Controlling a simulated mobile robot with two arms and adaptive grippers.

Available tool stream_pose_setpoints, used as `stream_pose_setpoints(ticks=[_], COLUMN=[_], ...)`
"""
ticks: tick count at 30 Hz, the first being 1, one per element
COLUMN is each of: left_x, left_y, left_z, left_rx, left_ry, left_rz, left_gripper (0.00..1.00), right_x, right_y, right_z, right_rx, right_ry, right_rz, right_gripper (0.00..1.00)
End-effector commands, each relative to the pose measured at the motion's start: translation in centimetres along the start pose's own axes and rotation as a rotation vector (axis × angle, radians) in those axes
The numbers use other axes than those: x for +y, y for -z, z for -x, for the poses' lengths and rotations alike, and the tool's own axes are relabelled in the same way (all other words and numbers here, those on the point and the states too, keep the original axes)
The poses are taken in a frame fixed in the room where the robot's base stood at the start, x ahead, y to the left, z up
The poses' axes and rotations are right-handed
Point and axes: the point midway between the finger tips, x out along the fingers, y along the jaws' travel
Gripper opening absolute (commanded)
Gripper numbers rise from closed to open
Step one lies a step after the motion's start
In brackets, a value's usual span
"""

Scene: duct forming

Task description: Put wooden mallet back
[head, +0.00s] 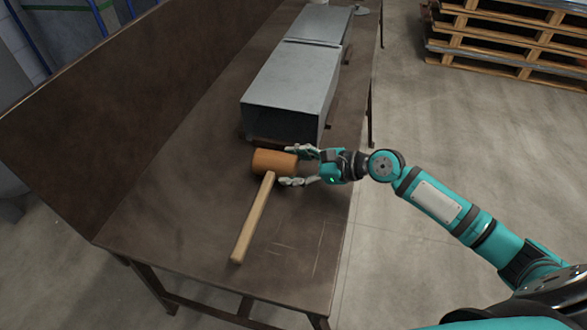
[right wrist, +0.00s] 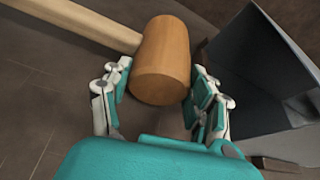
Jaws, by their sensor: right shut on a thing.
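The wooden mallet has an orange-brown cylindrical head (head: 273,162) and a pale straight handle (head: 254,217) that runs toward the near left of the table in the head view. My right gripper (head: 300,167) comes in from the right and is shut on the mallet head. In the right wrist view the mallet head (right wrist: 161,62) sits between the two fingers of the right gripper (right wrist: 158,88), with the handle going off to the upper left. Whether the mallet touches the tabletop is hard to tell. My left gripper is not in view.
The brown table (head: 180,210) has a raised back panel (head: 90,130) on the left. A grey sheet-metal duct (head: 290,92) stands just beyond the mallet and also shows in the right wrist view (right wrist: 255,75). Wooden pallets (head: 510,40) stand on the floor.

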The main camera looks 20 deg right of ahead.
Motion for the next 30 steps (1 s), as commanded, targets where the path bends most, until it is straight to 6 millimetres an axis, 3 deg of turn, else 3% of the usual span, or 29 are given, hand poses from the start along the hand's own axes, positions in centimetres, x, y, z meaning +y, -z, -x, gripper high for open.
stream_pose_setpoints(ticks=[12, 13, 15, 18, 27, 30], left_x=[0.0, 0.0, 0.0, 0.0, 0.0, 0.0], left_y=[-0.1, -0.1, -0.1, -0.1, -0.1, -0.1], left_z=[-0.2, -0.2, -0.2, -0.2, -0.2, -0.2], left_rx=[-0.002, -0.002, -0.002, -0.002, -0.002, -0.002], left_ry=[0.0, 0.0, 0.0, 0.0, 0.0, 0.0], left_rz=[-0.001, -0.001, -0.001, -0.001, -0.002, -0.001], left_gripper=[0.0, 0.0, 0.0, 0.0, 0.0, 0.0], right_x=[0.1, 0.2, 0.2, 0.1, 0.1, 0.0], right_y=[0.7, 0.8, 0.8, 0.8, 0.6, 0.8], right_z=[-0.4, -0.4, -0.3, -0.3, -0.2, 0.7], right_rx=[-0.006, -0.002, -0.002, -0.002, -0.002, 0.001], right_ry=[0.004, 0.002, 0.002, 0.002, 0.002, 0.003], right_rz=[0.0, 0.0, 0.0, 0.001, 0.002, 0.001], right_gripper=[0.03, 0.62, 0.72, 0.82, 0.82, 0.82])
